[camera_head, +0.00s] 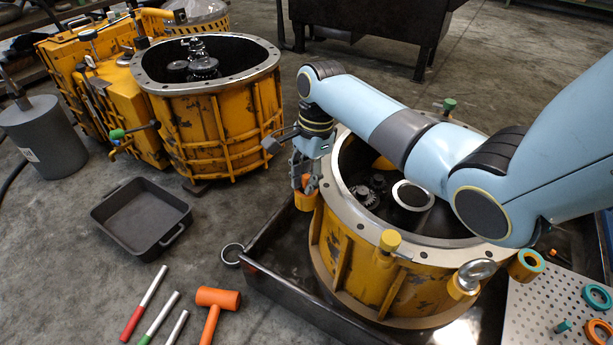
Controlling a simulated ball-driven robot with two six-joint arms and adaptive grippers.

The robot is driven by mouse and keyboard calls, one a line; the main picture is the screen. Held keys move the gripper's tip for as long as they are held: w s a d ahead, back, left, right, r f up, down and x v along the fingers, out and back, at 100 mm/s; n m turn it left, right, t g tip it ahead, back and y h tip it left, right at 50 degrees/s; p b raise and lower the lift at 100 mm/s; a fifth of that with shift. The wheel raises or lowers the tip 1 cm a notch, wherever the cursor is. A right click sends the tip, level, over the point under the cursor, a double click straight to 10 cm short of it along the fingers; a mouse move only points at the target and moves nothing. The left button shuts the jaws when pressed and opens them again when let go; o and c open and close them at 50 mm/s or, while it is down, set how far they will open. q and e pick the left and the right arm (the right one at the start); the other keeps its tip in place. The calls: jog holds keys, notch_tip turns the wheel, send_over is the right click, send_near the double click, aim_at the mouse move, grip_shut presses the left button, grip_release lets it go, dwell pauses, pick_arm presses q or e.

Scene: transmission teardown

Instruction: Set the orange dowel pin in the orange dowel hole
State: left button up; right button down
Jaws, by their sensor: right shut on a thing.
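My right gripper (303,184) points down at the left edge of the near yellow housing (375,262). It is shut on a small orange piece (306,200), which appears to be the orange dowel pin. The pin is over or against the left side of the housing's grey flange rim (350,215); I cannot tell whether it touches. The orange dowel hole cannot be made out; the gripper and pin cover that part of the rim. My left gripper is not in view.
Gears (364,195) show inside. A black tray (141,217), orange mallet (217,298) and coloured rods lie left. A perforated plate (540,308) with rings is at lower right.

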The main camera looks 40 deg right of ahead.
jog(key=shift+f, duration=0.1)
dwell(0.3)
jog(key=c, duration=1.2)
grip_release()
jog(key=shift+o, duration=0.2)
jog(key=shift+r, duration=0.2)
notch_tip(320, 180, up, 11)
jog(key=d, duration=0.1)
jog(key=shift+d+r, duration=0.2)
jog(key=shift+d, duration=0.2)
